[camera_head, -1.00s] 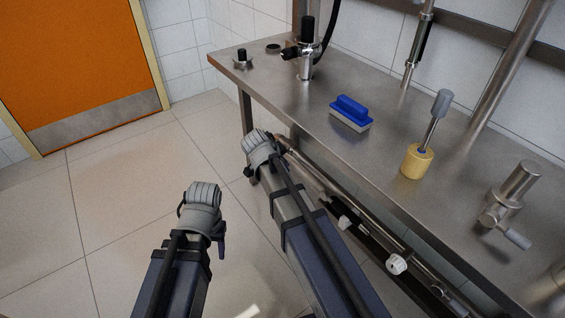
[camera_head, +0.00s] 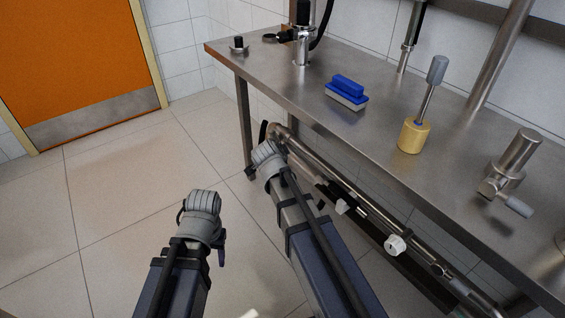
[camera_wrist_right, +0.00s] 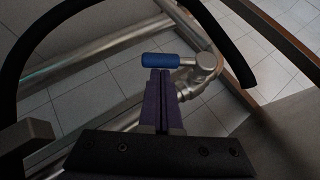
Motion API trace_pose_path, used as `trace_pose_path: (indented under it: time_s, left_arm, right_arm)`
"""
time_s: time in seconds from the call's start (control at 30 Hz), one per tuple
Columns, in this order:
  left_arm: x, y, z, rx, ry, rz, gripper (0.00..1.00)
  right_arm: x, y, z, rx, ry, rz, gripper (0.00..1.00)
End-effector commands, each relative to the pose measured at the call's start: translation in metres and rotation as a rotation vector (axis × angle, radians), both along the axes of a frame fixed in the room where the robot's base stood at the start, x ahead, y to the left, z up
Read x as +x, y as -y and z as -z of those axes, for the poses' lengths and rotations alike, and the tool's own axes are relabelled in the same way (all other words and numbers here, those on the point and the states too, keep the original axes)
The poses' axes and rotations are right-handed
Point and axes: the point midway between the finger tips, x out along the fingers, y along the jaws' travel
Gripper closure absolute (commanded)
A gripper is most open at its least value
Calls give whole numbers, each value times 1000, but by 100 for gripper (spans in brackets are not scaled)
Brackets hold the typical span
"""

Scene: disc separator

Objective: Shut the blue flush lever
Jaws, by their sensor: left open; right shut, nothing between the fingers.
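The blue flush lever (camera_wrist_right: 165,60) shows in the right wrist view, pointing left from a metal valve (camera_wrist_right: 206,66) on the piping. I cannot make it out in the head view. My right gripper (camera_wrist_right: 160,72) is shut and empty, its purple fingertips at the lower edge of the blue handle. Whether they touch it I cannot tell. In the head view, my right wrist is in front of the steel table beside the low pipes, its fingers hidden. My left gripper (camera_head: 221,252) is over open floor to the left, mostly hidden beneath its wrist; it is open.
The steel table (camera_head: 300,93) bears a blue brush (camera_head: 347,92), a yellow-based tool (camera_head: 413,136) and metal taps. Pipes (camera_head: 350,205) with white knobs (camera_head: 395,244) run below its front edge. A black hose (camera_wrist_right: 28,45) curves across the right wrist view. The floor at left is clear.

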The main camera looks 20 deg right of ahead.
Motion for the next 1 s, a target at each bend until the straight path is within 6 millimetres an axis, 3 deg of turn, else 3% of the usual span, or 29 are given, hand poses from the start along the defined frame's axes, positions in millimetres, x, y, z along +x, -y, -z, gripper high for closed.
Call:
trace_pose_path:
  time_s: [0.17,0.7,1.0]
  left_arm:
    - [0,0,15,-1,1,0,45]
    - [0,0,65,-1,1,-12,45]
    - [0,0,80,-1,2,-16,45]
  right_arm:
    - [10,0,8,20,54,0,100]
    - [14,-1,28,96,264,-1,100]
    - [24,-5,43,99,269,-2,100]
